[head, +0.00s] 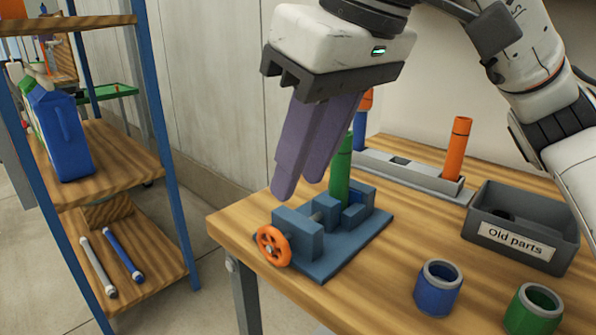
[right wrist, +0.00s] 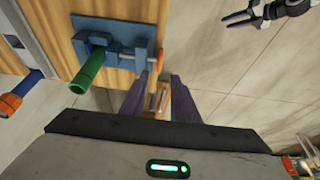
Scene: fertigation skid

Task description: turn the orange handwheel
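The orange handwheel (head: 272,245) is on the front left end of a blue vise-like fixture (head: 298,240) at the table's left corner. It also shows edge-on in the right wrist view (right wrist: 156,58). My right gripper (head: 299,187) is above the fixture, fingers pointing down, apart from the wheel. In the right wrist view its two purple fingers (right wrist: 160,84) are spread with nothing between them. My left gripper (right wrist: 238,18) is at the top right of the right wrist view, off the table, fingers apart and empty. It is not in the head view.
A green tube (head: 340,170) stands upright in the fixture, close behind my right fingers. A grey rack with an orange tube (head: 457,148), an "Old parts" bin (head: 520,225), and blue (head: 438,290) and green (head: 533,310) cups are on the table. A shelf (head: 120,155) stands left across a gap.

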